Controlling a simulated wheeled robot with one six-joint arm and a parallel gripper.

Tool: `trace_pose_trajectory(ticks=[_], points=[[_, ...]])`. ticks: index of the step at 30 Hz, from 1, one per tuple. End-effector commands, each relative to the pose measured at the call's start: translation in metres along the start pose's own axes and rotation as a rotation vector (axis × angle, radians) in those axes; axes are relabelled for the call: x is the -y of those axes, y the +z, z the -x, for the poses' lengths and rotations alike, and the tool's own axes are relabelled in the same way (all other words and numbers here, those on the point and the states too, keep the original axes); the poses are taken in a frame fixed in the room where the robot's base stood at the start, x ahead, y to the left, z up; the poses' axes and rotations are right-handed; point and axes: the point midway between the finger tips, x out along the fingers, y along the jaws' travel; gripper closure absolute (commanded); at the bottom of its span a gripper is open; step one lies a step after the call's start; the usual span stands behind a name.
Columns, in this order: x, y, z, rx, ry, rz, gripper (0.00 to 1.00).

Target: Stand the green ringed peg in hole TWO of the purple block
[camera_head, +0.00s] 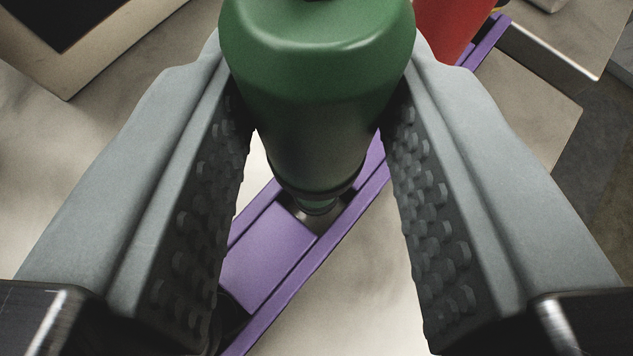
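The green ringed peg (315,105) is between the two grey ribbed fingers of my gripper (316,75), which press on its wide upper part from both sides. The peg narrows downward, with a dark ring low on it. The purple block (268,258) runs diagonally below, from bottom left to upper right. The peg's narrow lower end is over a pale recess in the block. I cannot tell whether the tip is inside a hole or just above it. No hole number is readable. A dark opening shows in the block at lower left, partly behind the left finger.
A red object (445,28) stands at the block's upper right part, partly behind the right finger. A pale box with a dark top (75,55) is at upper left. A grey slab (550,55) is at upper right. The pale surface beside the block looks clear.

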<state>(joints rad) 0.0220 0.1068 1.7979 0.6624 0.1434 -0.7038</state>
Motion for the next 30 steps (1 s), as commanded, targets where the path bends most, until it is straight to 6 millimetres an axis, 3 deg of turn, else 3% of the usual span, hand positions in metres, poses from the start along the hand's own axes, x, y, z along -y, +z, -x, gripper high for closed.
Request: trace_pose_trajectory(ticks=[15,30], points=[[0.000,0.011,-0.005,0.000,0.000,-0.002,1.00],[0.000,0.005,-0.003,-0.001,-0.002,0.000,1.00]])
